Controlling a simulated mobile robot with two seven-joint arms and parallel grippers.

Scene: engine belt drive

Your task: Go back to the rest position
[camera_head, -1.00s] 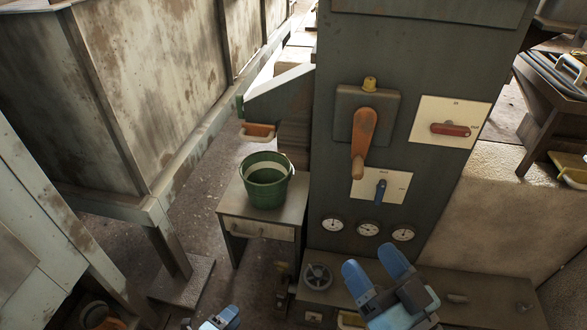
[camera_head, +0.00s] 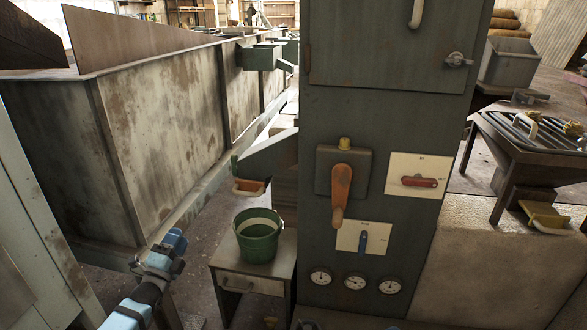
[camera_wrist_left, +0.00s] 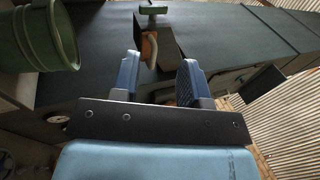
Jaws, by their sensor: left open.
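My left gripper (camera_head: 168,248) is raised at the lower left of the head view, apart from the things around it. In the left wrist view its two blue fingers (camera_wrist_left: 160,74) stand apart with nothing held between them. My right gripper is outside the head view. The grey control cabinet (camera_head: 385,120) stands to the right of my left gripper. It carries an orange lever (camera_head: 341,192) hanging down, a red switch handle (camera_head: 418,182) lying level and a blue switch handle (camera_head: 363,242) standing upright.
A green bucket (camera_head: 258,248) sits on a small table (camera_head: 245,285) left of the cabinet; the bucket also shows in the left wrist view (camera_wrist_left: 35,38). A long rusty trough (camera_head: 170,120) runs along the left. A dark bench (camera_head: 530,170) stands at the right.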

